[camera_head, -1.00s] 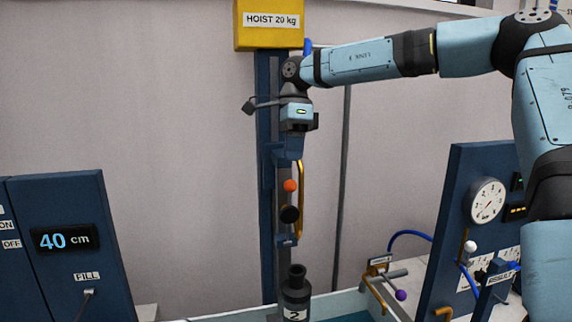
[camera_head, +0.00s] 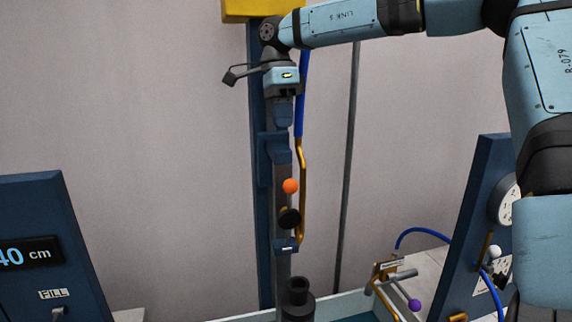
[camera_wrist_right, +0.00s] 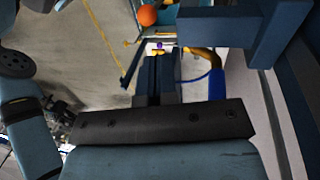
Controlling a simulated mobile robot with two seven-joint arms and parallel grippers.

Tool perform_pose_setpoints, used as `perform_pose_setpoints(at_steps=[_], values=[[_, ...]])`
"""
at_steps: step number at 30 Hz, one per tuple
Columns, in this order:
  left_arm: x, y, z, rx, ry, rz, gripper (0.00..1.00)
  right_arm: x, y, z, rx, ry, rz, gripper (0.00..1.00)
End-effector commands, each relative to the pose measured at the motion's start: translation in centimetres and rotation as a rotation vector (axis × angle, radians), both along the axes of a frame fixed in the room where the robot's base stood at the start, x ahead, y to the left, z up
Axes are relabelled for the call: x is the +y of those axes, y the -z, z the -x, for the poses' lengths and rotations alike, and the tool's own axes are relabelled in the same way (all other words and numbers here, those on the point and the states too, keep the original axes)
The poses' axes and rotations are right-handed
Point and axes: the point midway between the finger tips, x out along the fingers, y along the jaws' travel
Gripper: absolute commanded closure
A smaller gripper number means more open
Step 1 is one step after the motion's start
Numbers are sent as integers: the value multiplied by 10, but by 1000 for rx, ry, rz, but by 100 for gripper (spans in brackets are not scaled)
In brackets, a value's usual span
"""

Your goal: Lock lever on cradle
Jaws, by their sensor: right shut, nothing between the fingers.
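The cradle (camera_head: 285,246) hangs on the dark blue hoist post, with a brass-coloured tube along its right side. An orange ball (camera_head: 290,186), which looks like the lever's knob, sits in front of it above a round black part (camera_head: 289,218). The ball also shows at the top of the right wrist view (camera_wrist_right: 147,15). My right gripper (camera_head: 283,122) points down above the ball, apart from it. Its fingers (camera_wrist_right: 158,72) are together and hold nothing. The lever's arm is hard to make out. My left gripper is not in view.
A black pump pipe (camera_head: 297,300) stands below the cradle in a light-rimmed tank. A panel with a 40 cm display (camera_head: 28,254) is at left. A gauge panel (camera_head: 482,225) and a purple-knobbed valve (camera_head: 414,305) are at right. A blue hose (camera_head: 302,95) runs beside the post.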

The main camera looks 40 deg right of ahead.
Motion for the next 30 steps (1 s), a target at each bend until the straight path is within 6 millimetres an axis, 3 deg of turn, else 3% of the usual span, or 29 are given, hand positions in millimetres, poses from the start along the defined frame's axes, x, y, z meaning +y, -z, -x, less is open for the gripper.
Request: perform_pose_setpoints(at_steps=[8,21,30], values=[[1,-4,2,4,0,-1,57,1,14,3,3,-1,-2,100],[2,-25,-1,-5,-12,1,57,8,85,18,2,0,0,100],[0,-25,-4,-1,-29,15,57,10,98,20,0,0,-1,100]])
